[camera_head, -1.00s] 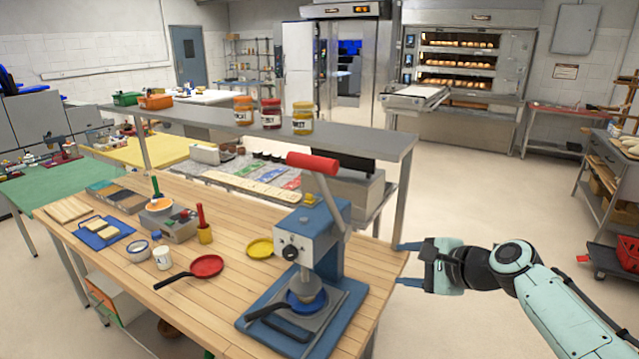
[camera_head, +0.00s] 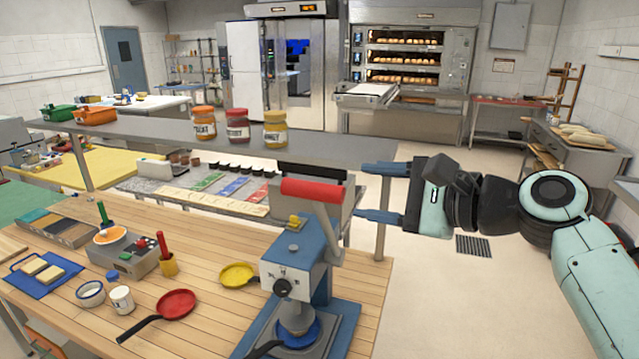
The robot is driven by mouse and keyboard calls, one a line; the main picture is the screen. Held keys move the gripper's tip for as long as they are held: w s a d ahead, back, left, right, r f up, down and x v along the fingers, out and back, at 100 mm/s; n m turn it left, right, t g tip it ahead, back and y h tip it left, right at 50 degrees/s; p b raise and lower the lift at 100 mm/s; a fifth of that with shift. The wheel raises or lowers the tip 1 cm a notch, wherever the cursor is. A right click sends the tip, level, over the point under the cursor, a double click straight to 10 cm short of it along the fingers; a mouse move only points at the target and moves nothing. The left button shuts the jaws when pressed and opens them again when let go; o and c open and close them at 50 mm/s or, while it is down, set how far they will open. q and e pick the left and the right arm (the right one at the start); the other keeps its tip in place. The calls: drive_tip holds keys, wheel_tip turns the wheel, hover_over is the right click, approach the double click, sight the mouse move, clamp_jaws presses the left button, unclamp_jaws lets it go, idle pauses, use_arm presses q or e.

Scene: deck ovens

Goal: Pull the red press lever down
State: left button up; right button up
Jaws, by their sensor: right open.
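The press (camera_head: 290,262) has a blue and grey body and stands at the right end of the wooden table. Its lever has a thick red handle (camera_head: 311,191) on a grey arm (camera_head: 331,238) and is raised at the top of the press. My right gripper (camera_head: 372,192) comes in from the right with its two blue fingers spread one above the other. It is empty and its fingertips point left, to the right of the red handle with a gap in the picture. My left gripper does not show.
A grey shelf (camera_head: 340,152) carrying several jars runs behind the press, and its post (camera_head: 383,215) stands near my fingers. A red pan (camera_head: 177,303), a yellow pan (camera_head: 238,274) and a white cup (camera_head: 122,299) lie left of the press on the wooden table (camera_head: 213,253).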

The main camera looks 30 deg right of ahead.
sight(322, 187)
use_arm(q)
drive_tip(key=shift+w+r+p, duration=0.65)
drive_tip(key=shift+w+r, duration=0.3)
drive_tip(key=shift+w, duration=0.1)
use_arm(e)
drive_tip(key=x, duration=1)
